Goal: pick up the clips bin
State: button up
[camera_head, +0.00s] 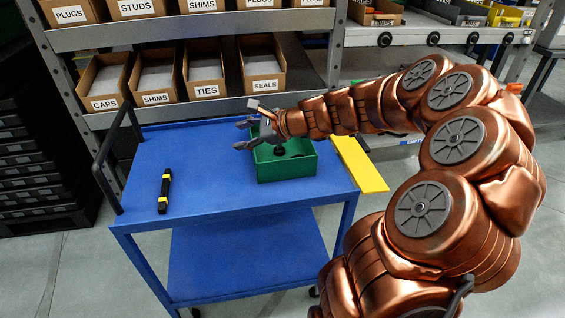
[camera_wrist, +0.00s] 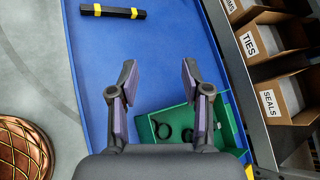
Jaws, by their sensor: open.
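A green open bin (camera_head: 288,171) stands on the top of a blue cart (camera_head: 215,206), with dark ring-like items inside. It also shows in the wrist view (camera_wrist: 146,130), partly hidden by my gripper. No label can be read on it, and I read "CLIPS" on no bin in view. My gripper (camera_head: 242,134) is open, above the cart at the far left side of the green bin. In the wrist view the two fingers (camera_wrist: 157,78) are spread with blue cart top between them. The right finger overlaps the bin's image; I see no grip on it.
A black bar with yellow bands (camera_head: 165,190) lies on the cart's left. A yellow plate (camera_head: 358,165) juts from its right edge. Behind, a shelf holds cardboard bins, including CAPS (camera_head: 104,104), TIES (camera_head: 206,91) and SEALS (camera_head: 265,86). Black crates (camera_head: 35,180) stand left.

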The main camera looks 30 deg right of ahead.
jog(key=d+f+m+t+h+b, duration=0.15)
jog(key=d+f+m+h, duration=0.45)
jog(key=d, duration=0.7)
jog(key=d+f+m+t+h+b, duration=0.15)
jog(key=d+f+m, duration=0.25)
jog(key=d+m, duration=0.7)
jog(key=shift+w+d+f+n+y, duration=0.1)
jog(key=shift+w+d+f+n, duration=0.45)
jog(key=shift+w, duration=0.45)
jog(key=shift+w+d+f+n+y, duration=0.15)
jog(key=shift+w+d+f+n, duration=0.2)
jog(key=shift+w+n, duration=0.5)
jog(key=shift+w+d+f+n+y, duration=0.1)
jog(key=shift+w+d+f+n, duration=0.3)
jog(key=shift+w, duration=0.8)
jog(key=shift+a, duration=0.1)
jog(key=shift+c, duration=0.4)
jog(key=shift+f, duration=0.1)
grip_shut()
